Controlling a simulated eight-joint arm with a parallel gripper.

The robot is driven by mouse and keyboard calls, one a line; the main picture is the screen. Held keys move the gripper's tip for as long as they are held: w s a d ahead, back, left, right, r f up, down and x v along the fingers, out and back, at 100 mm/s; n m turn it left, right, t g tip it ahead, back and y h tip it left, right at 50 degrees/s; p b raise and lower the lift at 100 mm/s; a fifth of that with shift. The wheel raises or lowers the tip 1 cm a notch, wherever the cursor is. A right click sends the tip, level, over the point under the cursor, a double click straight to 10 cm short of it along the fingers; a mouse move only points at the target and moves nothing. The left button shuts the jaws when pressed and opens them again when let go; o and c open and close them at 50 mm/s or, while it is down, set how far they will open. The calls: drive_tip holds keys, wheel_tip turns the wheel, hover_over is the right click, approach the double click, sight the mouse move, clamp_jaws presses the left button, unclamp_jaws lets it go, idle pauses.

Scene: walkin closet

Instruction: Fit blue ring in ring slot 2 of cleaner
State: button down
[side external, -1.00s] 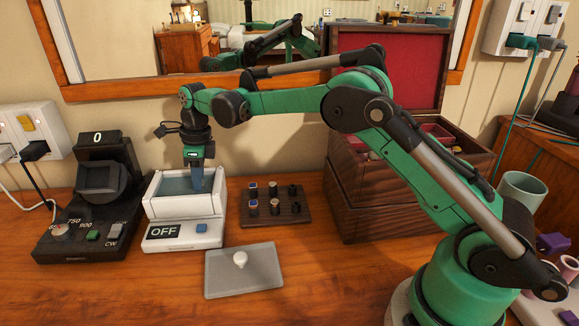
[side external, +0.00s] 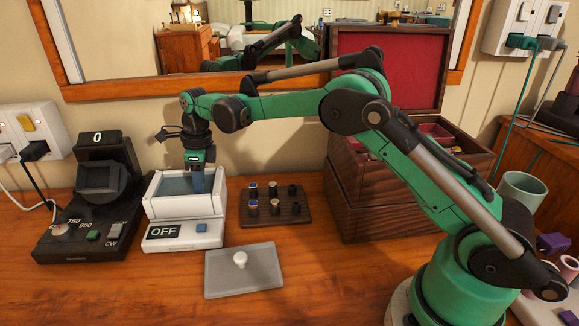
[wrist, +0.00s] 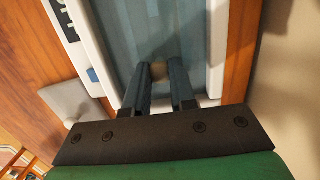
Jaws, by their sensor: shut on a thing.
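The cleaner (side external: 184,234) is a white box with an open bluish basin; its front display reads OFF beside a blue button. It also shows in the wrist view (wrist: 218,50). My gripper (side external: 196,188) points down into the basin near its right side. In the wrist view my gripper (wrist: 158,73) is shut on a small tan thing (wrist: 158,70) between its fingertips. Its shape is blurred, and I cannot tell from it whether it is the blue ring. The ring slots in the basin cannot be made out.
A dark peg board (side external: 300,219) with small ring-like pieces, some blue, stands right of the cleaner. A grey lid with white knob (side external: 218,285) lies in front. A black device (side external: 75,235) stands left, and an open wooden box (side external: 385,215) right.

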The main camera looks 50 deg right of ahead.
drive_tip(key=shift+f, duration=0.4)
idle(0.4)
drive_tip(key=c, duration=0.7)
unclamp_jaws()
drive_tip(key=shift+o, duration=0.2)
drive_tip(key=shift+s+d+r, duration=0.15)
drive_tip(key=shift+r, duration=1.25)
drive_tip(key=shift+s+d+r, duration=0.1)
drive_tip(key=shift+r, duration=1.3)
